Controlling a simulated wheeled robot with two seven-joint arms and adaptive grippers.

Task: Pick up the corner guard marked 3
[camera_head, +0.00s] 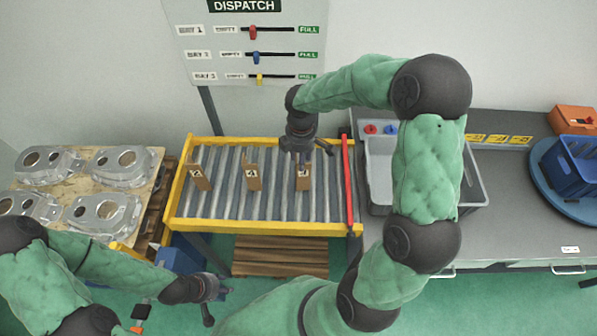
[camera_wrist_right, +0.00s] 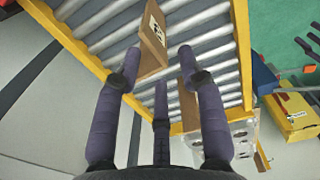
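Three brown corner guards stand apart in a row on the roller conveyor: a left one (camera_head: 199,178), a middle one (camera_head: 253,177) and a right one (camera_head: 303,180). Each carries a small white label; I cannot read the numbers surely. My right gripper (camera_head: 306,152) is above the right guard and partly covers it. In the right wrist view my right gripper (camera_wrist_right: 158,68) has its fingers spread, with a labelled guard (camera_wrist_right: 153,45) by the fingertips; contact is unclear. Another guard (camera_wrist_right: 188,104) lies behind a finger. My left gripper (camera_head: 218,290) is low in front of the conveyor, apart from the guards.
The conveyor has a yellow frame (camera_head: 290,229) and a red bar (camera_head: 348,185) at its right end. A grey bin (camera_head: 475,190) stands on the bench to the right. Castings (camera_head: 125,165) lie on a pallet at left. A dispatch board (camera_head: 245,45) hangs behind.

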